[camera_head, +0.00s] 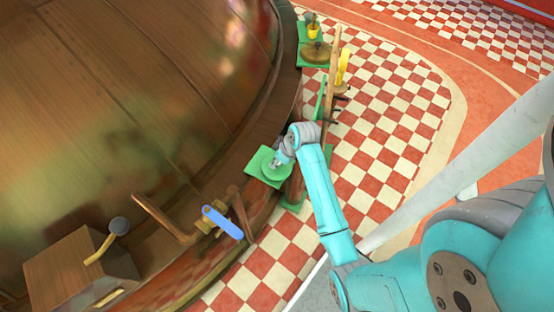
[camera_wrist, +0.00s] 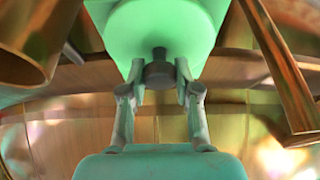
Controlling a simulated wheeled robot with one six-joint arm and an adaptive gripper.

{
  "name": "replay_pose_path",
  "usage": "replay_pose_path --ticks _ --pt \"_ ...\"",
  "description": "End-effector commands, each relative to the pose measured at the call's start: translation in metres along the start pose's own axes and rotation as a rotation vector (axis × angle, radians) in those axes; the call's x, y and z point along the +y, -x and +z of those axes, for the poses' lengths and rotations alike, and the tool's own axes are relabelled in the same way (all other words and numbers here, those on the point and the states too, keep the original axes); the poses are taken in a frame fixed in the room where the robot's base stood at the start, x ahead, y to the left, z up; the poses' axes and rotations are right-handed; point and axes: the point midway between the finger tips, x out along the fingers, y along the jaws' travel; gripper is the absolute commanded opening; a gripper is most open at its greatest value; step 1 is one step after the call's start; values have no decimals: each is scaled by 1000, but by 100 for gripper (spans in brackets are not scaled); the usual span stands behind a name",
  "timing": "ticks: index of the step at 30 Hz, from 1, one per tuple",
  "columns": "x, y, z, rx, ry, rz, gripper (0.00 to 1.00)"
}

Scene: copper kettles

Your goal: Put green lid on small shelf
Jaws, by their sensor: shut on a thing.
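The green lid (camera_head: 266,168) shows in the head view as a pale green, roughly square shape near the rim of the big copper kettle. My gripper (camera_head: 278,163) is right over it, shut on its dark knob. In the wrist view the two fingers (camera_wrist: 160,92) close on both sides of the dark knob (camera_wrist: 158,72) of the green lid (camera_wrist: 155,28). I cannot tell whether the lid rests on a surface below or hangs just above it. Which piece is the small shelf is not clear.
The large copper kettle (camera_head: 120,80) fills the left. A blue-handled piece (camera_head: 222,222) and a wooden box with a lever (camera_head: 75,270) are at lower left. Green plates with a brown lid (camera_head: 318,52) and a yellow pot (camera_head: 312,31) are at the top. Checkered floor (camera_head: 390,120) lies right.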

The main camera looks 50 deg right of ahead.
Motion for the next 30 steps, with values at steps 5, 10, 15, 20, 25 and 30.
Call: replay_pose_path --ticks 5,10,15,20,25,30 --pt "0 -1 0 0 0 0 56" --pt "0 0 0 0 0 0 56" --pt "0 4 -1 1 0 1 56" --pt "1 23 -1 2 0 2 56" --pt "1 58 -1 3 0 4 56" --pt "1 90 -1 2 0 2 56"
